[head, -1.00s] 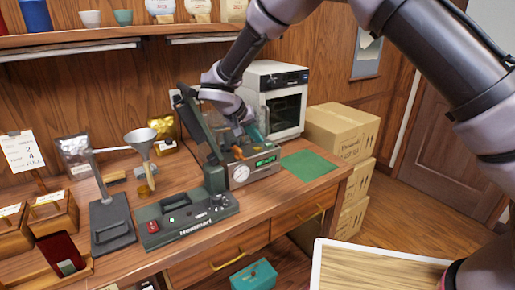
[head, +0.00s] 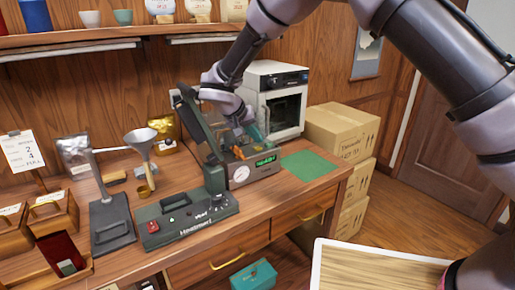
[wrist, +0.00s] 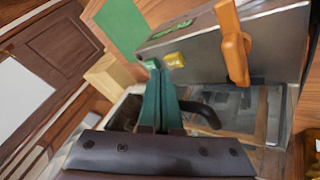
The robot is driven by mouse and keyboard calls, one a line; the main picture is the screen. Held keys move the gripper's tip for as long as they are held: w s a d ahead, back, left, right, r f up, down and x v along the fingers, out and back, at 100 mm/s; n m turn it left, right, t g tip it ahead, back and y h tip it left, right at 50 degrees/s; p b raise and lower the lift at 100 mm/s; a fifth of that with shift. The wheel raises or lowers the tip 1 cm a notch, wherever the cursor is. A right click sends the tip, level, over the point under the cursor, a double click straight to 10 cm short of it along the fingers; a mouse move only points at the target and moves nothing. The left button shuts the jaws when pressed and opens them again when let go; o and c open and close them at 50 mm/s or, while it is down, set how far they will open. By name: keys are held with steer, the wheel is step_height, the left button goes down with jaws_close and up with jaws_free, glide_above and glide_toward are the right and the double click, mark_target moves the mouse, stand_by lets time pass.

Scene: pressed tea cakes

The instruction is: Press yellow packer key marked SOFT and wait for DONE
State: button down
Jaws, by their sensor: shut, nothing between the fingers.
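The packer is a grey metal machine (head: 250,174) with a round dial and a lit green display (head: 265,161), whose text is too small to read surely. In the wrist view its panel (wrist: 270,25) carries a yellow key (wrist: 175,60) and a green key (wrist: 151,64) side by side. An orange handle (wrist: 233,45) stands to their right. My gripper (wrist: 164,76) is shut and empty, its teal fingertips right at the yellow key. I cannot tell whether they touch or press it. The key's marking is not readable. In the head view the fingertips are hard to make out behind the machine.
A dark green sealer (head: 188,220) stands in front of the packer. A green mat (head: 310,165) lies to its right. A white oven-like box (head: 275,100) stands behind, and cartons (head: 342,132) are stacked beyond the counter. A funnel stand (head: 112,222) is at left.

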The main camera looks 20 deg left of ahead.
mark_target(257, 148)
steer(key=shift+f, duration=0.1)
steer(key=shift+f, duration=0.35)
steer(key=shift+f, duration=0.45)
stand_by(1.0)
steer(key=shift+r, duration=0.9)
steer(key=shift+r, duration=2.5)
